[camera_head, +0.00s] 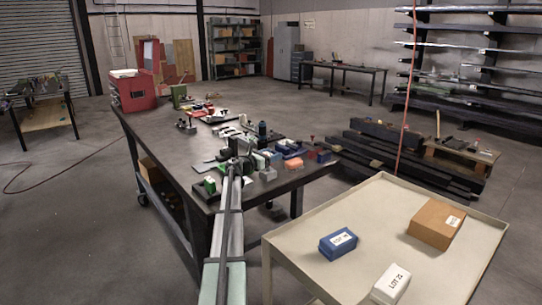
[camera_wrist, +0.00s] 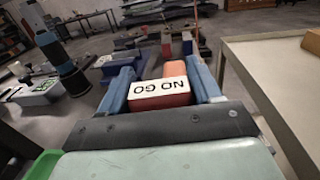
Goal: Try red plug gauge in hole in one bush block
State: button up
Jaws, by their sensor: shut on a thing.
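My gripper (camera_wrist: 166,80) has blue fingers and is shut on a red block with a white label reading NO GO (camera_wrist: 160,94), which appears upside down in the wrist view. I take this to be the red plug gauge; its pin is not clearly visible. An orange-red piece (camera_wrist: 175,68) shows just beyond it between the fingers. In the head view my arm reaches over the near end of the dark workbench (camera_head: 165,150). No hole in a bush block can be made out, and I cannot tell which bench piece is a bush block.
A beige trolley (camera_head: 320,225) at the right bears a blue box (camera_head: 338,244), a white box (camera_head: 391,284) and a brown box (camera_head: 435,222). Its middle is clear.

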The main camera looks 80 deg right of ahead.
jog(key=shift+r, duration=0.1)
dwell(0.6)
jog(key=shift+r, duration=1.9)
